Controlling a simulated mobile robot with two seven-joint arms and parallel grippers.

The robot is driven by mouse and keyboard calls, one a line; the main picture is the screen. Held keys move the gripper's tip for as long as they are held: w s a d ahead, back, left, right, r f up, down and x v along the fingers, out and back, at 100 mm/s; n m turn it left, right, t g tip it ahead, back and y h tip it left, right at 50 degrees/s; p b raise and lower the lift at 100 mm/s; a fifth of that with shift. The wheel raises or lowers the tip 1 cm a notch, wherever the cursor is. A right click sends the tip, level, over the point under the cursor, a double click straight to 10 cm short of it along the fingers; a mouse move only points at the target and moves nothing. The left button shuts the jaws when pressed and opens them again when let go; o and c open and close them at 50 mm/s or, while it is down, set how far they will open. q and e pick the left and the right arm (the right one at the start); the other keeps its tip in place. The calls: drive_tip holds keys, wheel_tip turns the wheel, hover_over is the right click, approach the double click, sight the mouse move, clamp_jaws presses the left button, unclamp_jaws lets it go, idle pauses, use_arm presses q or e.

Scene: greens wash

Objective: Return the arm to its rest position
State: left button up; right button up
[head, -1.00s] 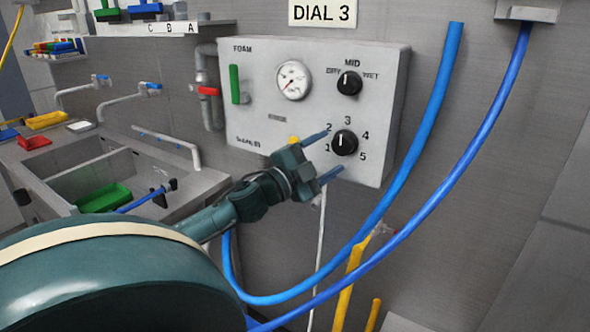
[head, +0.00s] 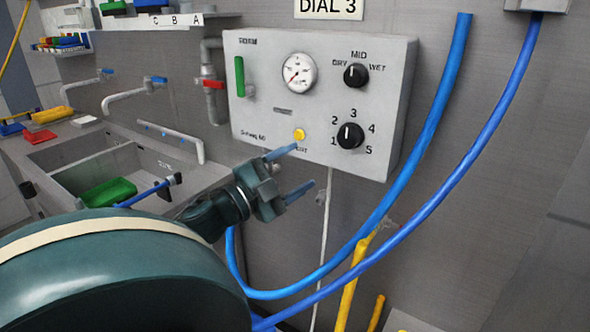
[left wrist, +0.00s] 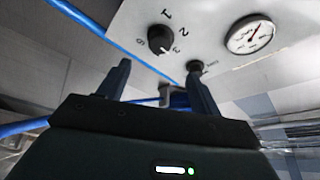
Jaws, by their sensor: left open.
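My left gripper (head: 291,172) is open and empty in the head view. It is below and in front of the foam control panel (head: 398,105), apart from it. In the left wrist view its two fingers (left wrist: 157,85) are spread with nothing between them. The numbered dial (head: 350,136) is at the panel's lower right, and its white mark points up near the 3. The dial also shows in the left wrist view (left wrist: 160,40). My right gripper is not in view.
Blue hoses (head: 440,110) hang in a loop right of the panel and below the gripper. A sink (head: 60,165) with a green tray (head: 108,193) is on the left. A yellow pole (head: 350,285) stands below the panel. A yellow button (head: 299,135) is near the upper finger.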

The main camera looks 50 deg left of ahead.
use_arm(q)
drive_tip(key=shift+f, duration=0.1)
drive_tip(key=s+d+f+n+g+y, duration=0.1)
drive_tip(key=d+f+n+g, duration=0.25)
drive_tip(key=f, duration=0.75)
drive_tip(key=s+d+f+n+g+y, duration=0.15)
drive_tip(key=f+n, duration=0.25)
drive_tip(key=f, duration=0.7)
drive_tip(key=s+d+f+n+g+h, duration=0.1)
drive_tip(key=d+f, duration=0.3)
drive_tip(key=d, duration=0.4)
drive_tip(key=s+d+f+g+h, duration=0.2)
drive_tip(key=d+f, duration=0.3)
drive_tip(key=d, duration=0.3)
drive_tip(key=s+d+f+n+g+h, duration=0.1)
drive_tip(key=s+d+f, duration=0.3)
drive_tip(key=d, duration=0.4)
drive_tip(key=shift+d+f+n+g, duration=0.35)
drive_tip(key=shift+f+g, duration=0.25)
drive_tip(key=shift+f, duration=0.15)
drive_tip(key=shift+h, duration=0.25)
drive_tip(key=shift+c, duration=0.6)
